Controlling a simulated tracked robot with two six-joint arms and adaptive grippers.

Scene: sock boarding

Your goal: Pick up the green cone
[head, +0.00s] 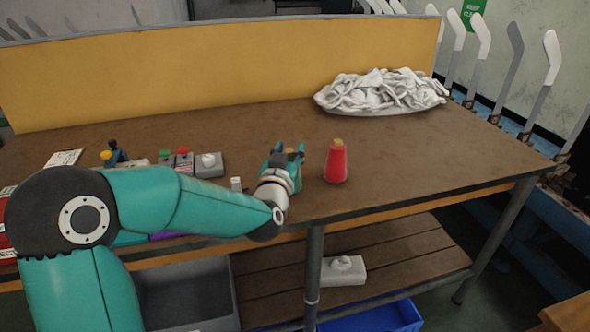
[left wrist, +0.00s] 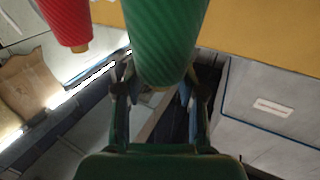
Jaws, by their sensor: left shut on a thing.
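The green cone (left wrist: 165,35) fills the top middle of the left wrist view, with its narrow end between the two fingers. My left gripper (left wrist: 155,85) is shut on it. In the head view the left gripper (head: 285,156) is over the front part of the table, just left of the red cone, and it hides most of the green cone. I cannot tell there whether the cone touches the table. The red cone (head: 336,163) stands upright on the table; it also shows at the upper left of the left wrist view (left wrist: 63,20). My right gripper is out of view.
The brown table (head: 400,150) has a yellow panel (head: 230,62) along its back. A pile of white cloth (head: 385,92) lies at the back right. Small boxes with buttons (head: 209,164) stand left of my gripper. The table right of the red cone is clear.

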